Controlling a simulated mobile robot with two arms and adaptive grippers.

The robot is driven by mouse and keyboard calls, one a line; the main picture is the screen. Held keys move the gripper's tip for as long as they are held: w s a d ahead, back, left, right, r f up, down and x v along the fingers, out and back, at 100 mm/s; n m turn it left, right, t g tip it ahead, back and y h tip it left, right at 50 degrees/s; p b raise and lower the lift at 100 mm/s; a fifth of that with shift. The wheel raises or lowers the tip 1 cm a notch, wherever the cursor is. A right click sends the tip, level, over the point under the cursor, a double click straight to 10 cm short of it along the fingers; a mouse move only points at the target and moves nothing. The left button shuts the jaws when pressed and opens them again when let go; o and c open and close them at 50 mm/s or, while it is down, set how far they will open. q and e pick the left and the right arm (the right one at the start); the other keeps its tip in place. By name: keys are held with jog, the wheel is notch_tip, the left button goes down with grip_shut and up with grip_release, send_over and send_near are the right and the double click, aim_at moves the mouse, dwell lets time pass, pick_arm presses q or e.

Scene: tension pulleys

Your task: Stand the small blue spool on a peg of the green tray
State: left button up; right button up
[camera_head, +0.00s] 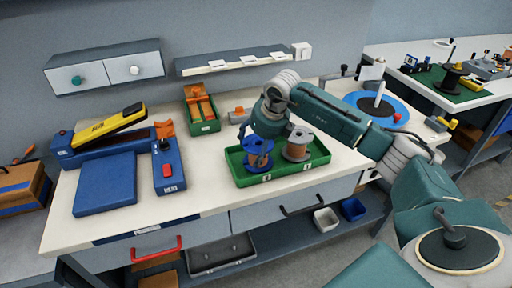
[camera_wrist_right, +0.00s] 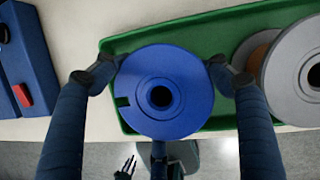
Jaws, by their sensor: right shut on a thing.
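My right gripper (camera_head: 256,138) is shut on the small blue spool (camera_head: 258,155), with one finger on each side of its rim. The spool is upright at the left part of the green tray (camera_head: 318,171). The right wrist view shows the spool (camera_wrist_right: 138,82) from above, between the fingers, with a dark centre hole; I see no peg tip in it. I cannot tell whether the spool rests on the tray or hangs just above it. A small dark shape low in the wrist view may be my left gripper; its state is unclear.
A grey spool with copper winding (camera_head: 298,146) stands in the tray's right part, close beside the blue one. A blue device with a red button (camera_head: 168,172) lies left of the tray.

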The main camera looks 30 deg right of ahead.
jog(key=shift+f, duration=0.1)
dwell(0.7)
jog(key=o, duration=2)
jog(key=shift+s+f, duration=0.1)
jog(key=shift+f, duration=0.1)
jog(key=v, duration=1.2)
jog(key=shift+r, duration=0.2)
